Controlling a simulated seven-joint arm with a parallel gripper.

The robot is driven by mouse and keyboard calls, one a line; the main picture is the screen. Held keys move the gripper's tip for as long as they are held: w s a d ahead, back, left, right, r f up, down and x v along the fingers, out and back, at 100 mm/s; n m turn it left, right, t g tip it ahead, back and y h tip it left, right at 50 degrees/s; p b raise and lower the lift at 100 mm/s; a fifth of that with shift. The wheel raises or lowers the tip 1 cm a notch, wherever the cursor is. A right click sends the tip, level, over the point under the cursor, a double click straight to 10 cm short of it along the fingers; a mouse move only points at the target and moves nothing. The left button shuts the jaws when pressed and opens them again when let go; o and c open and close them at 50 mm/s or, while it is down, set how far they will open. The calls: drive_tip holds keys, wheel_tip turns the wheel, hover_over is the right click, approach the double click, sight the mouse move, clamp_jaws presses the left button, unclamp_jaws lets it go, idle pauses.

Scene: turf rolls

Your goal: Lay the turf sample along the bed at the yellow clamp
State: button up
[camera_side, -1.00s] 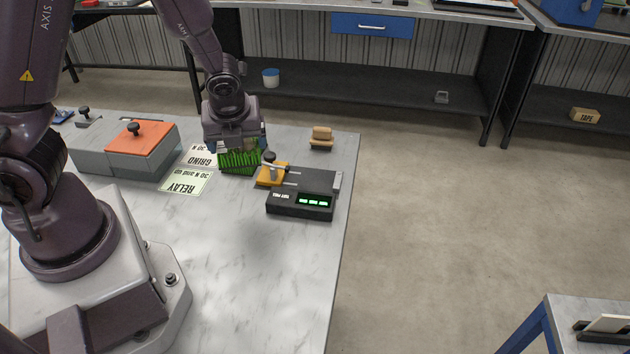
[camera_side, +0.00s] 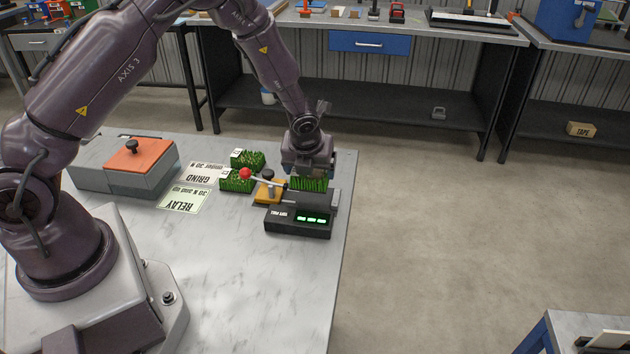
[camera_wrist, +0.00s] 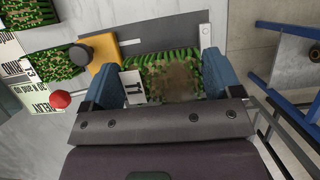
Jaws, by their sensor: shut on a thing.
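My gripper (camera_side: 308,168) is shut on a turf sample (camera_side: 312,184), green grass with a brown underside and a white tag in the wrist view (camera_wrist: 180,78). The sample is between the blue fingers, over or at the black bed (camera_side: 298,216); I cannot tell whether it touches. The yellow clamp (camera_side: 262,195) is at the bed's left end, with a black knob and a red-balled lever; the clamp also shows in the wrist view (camera_wrist: 104,50). The bed's grey strip (camera_wrist: 160,38) runs beside the sample there. The bed's front has a lit green display.
Two other turf samples (camera_side: 247,159) (camera_side: 236,181) stand left of the clamp, by the GRIND card (camera_side: 205,174) and RELAY card (camera_side: 184,200). A grey box with an orange lid (camera_side: 141,160) is farther left. The table front is clear; its right edge is close to the bed.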

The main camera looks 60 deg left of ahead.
sight(315, 182)
drive_tip(key=shift+w+a+f, duration=0.1)
drive_tip(key=shift+w+f, duration=0.4)
drive_tip(key=shift+f, duration=0.1)
drive_tip(key=shift+w+f, duration=0.15)
drive_tip(key=shift+f, duration=0.75)
drive_tip(key=shift+w+f, duration=0.1)
drive_tip(key=shift+f, duration=0.75)
drive_tip(key=shift+f, duration=0.15)
drive_tip(key=o, duration=0.9)
drive_tip(key=shift+c, duration=0.2)
